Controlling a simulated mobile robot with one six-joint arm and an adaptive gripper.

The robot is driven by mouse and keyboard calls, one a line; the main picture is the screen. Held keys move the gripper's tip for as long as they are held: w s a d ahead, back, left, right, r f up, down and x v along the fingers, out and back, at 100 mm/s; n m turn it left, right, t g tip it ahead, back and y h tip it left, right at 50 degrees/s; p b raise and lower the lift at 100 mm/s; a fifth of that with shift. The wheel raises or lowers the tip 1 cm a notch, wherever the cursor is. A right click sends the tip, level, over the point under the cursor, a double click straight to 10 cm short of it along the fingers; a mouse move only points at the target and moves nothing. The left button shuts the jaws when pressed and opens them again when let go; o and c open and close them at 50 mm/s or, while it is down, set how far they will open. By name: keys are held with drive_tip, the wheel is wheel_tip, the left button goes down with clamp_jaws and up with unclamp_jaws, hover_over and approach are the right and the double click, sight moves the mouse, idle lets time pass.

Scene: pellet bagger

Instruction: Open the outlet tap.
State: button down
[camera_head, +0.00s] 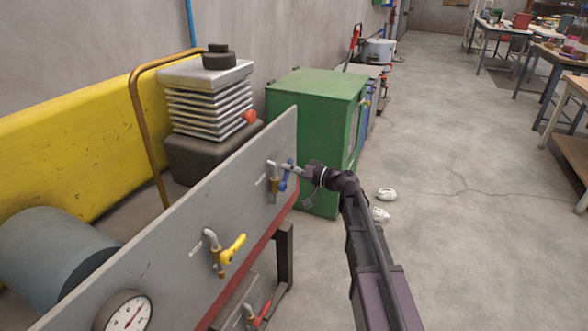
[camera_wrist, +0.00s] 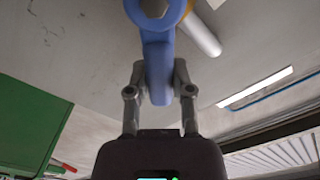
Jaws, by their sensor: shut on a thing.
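A tap with a blue lever handle (camera_head: 284,178) sits at the far right end of a grey upright panel (camera_head: 170,250); its brass body and bent grey pipe (camera_head: 272,170) show beside the handle. My gripper (camera_head: 297,170) is at this handle, reaching in from the right. In the wrist view, the two fingers of my gripper (camera_wrist: 158,72) are closed on the straight part of the blue handle (camera_wrist: 157,50), one on each side. The handle's ring-shaped end lies beyond the fingertips. The label by this tap is too small to read.
A yellow-handled tap (camera_head: 229,248) and a red-handled tap (camera_head: 262,314) are nearer on the stand. A gauge (camera_head: 126,315) is at bottom left. A green cabinet (camera_head: 310,105) stands close behind my gripper. White pieces (camera_head: 386,194) lie on the floor. Open floor is to the right.

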drive_tip(key=shift+d, duration=0.15)
drive_tip(key=c, duration=0.5)
unclamp_jaws()
drive_tip(key=shift+s, duration=0.1)
drive_tip(key=shift+c, duration=0.2)
drive_tip(key=shift+o, duration=0.3)
drive_tip(key=shift+s, duration=0.1)
drive_tip(key=v, duration=0.7)
drive_tip(key=shift+s+d, duration=0.2)
drive_tip(key=shift+d, duration=0.1)
